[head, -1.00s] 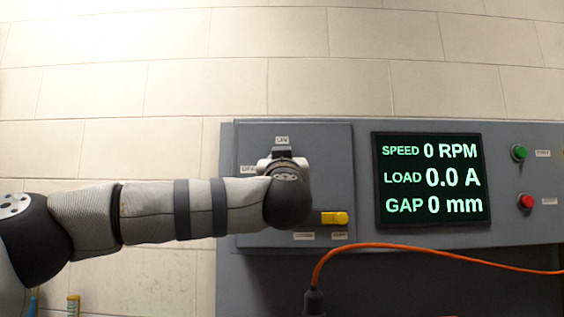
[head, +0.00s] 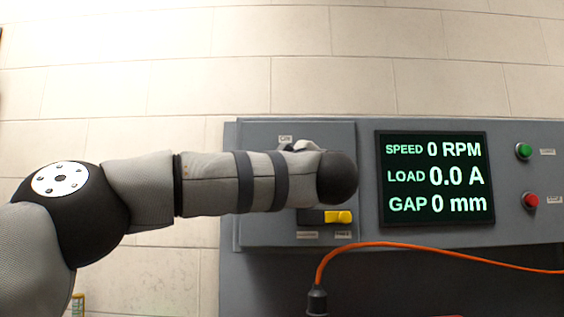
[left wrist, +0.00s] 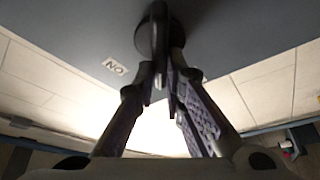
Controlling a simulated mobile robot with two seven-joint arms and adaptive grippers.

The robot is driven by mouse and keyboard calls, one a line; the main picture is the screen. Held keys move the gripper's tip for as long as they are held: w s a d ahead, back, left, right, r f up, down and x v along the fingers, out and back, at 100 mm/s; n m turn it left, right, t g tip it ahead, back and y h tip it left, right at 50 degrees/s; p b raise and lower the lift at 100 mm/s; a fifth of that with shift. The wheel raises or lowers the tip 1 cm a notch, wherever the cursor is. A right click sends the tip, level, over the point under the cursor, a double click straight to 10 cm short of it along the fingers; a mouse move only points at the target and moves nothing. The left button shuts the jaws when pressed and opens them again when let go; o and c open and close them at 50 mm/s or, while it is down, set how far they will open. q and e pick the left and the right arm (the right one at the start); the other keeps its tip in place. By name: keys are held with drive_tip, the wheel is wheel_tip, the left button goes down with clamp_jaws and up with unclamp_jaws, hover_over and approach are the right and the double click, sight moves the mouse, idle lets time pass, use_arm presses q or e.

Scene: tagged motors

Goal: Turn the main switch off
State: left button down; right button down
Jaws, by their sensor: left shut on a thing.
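The main switch (left wrist: 158,32) shows in the left wrist view as a dark round-ended handle standing out from the grey panel, next to an ON label (left wrist: 115,66). My left gripper (left wrist: 162,68) is shut on this handle. In the head view my left arm covers the switch and the gripper, and only the ON label (head: 285,139) shows above the arm. The handle's exact angle cannot be told. My right gripper is in no view.
A yellow slider (head: 338,216) sits just below my arm. To the right are a display (head: 434,178) reading 0 RPM, 0.0 A and 0 mm, a green button (head: 523,151) and a red button (head: 530,200). An orange cable (head: 420,247) runs below the panel.

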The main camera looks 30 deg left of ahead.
use_arm(q)
drive_tip(key=shift+a+f+n+g+h, duration=0.15)
drive_tip(key=shift+n+g, duration=0.35)
drive_tip(key=shift+n, duration=0.8)
drive_tip(key=shift+d+f+n+g+h, duration=0.15)
drive_tip(key=shift+n+g, duration=0.35)
drive_tip(key=shift+n, duration=0.8)
drive_tip(key=shift+a+f+n+g+h, duration=0.15)
drive_tip(key=shift+n+g, duration=0.35)
drive_tip(key=shift+n, duration=0.8)
drive_tip(key=shift+r, duration=0.1)
drive_tip(key=c, duration=1.7)
unclamp_jaws()
drive_tip(key=v, duration=1.2)
